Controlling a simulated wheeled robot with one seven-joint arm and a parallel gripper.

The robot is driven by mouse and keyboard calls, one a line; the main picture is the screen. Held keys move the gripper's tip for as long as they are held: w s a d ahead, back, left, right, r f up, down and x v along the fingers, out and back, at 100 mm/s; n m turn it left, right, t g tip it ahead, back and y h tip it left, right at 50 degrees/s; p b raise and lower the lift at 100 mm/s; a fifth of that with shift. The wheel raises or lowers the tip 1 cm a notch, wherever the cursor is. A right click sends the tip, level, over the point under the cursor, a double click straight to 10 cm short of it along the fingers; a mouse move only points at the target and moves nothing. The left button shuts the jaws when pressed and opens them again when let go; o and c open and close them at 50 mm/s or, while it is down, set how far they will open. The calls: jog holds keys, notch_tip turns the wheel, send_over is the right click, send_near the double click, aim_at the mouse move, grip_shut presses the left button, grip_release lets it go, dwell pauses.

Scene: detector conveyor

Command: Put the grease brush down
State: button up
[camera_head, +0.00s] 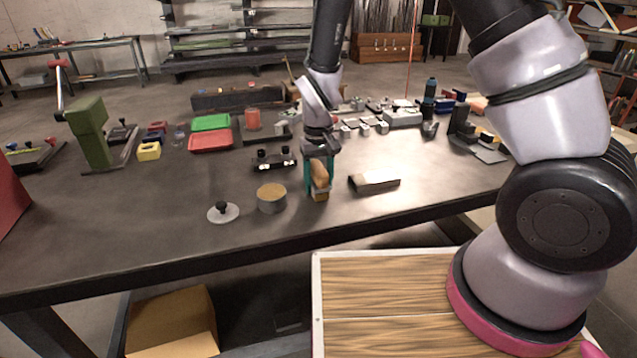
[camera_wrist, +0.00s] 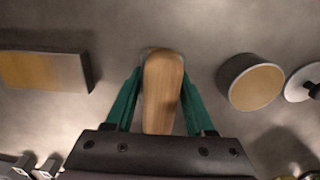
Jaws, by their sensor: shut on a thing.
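The grease brush (camera_head: 320,178) has a tan wooden handle and stands in my gripper (camera_head: 318,172) near the front edge of the table, its lower end at or just above the tabletop. In the wrist view the brush's wooden handle (camera_wrist: 162,90) lies between the two green fingers of my gripper (camera_wrist: 160,95), which is shut on it. Whether the brush touches the table cannot be told.
A round tin (camera_head: 271,198) and a white lid with a black knob (camera_head: 223,212) are left of the brush. A grey-and-tan block (camera_head: 375,181) lies to its right. Behind is a black fixture (camera_head: 274,161). Red (camera_head: 210,141) and green (camera_head: 211,122) trays sit further left.

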jog(key=shift+f, duration=0.25)
jog(key=o, duration=1.3)
notch_tip(320, 180, up, 11)
jog(key=shift+d+r, duration=0.15)
jog(key=shift+r, duration=0.75)
jog(key=s+d+r+m+t+y, duration=0.1)
jog(key=s+d+r+m+t, duration=0.2)
jog(key=s+d+r, duration=0.3)
jog(key=s+d+r+m+t+y, duration=0.1)
jog(key=s+d+r+m+t, duration=0.3)
jog(key=d+r, duration=1.2)
notch_tip(320, 180, up, 2)
jog(key=shift+s+d, duration=0.25)
jog(key=shift+s, duration=0.95)
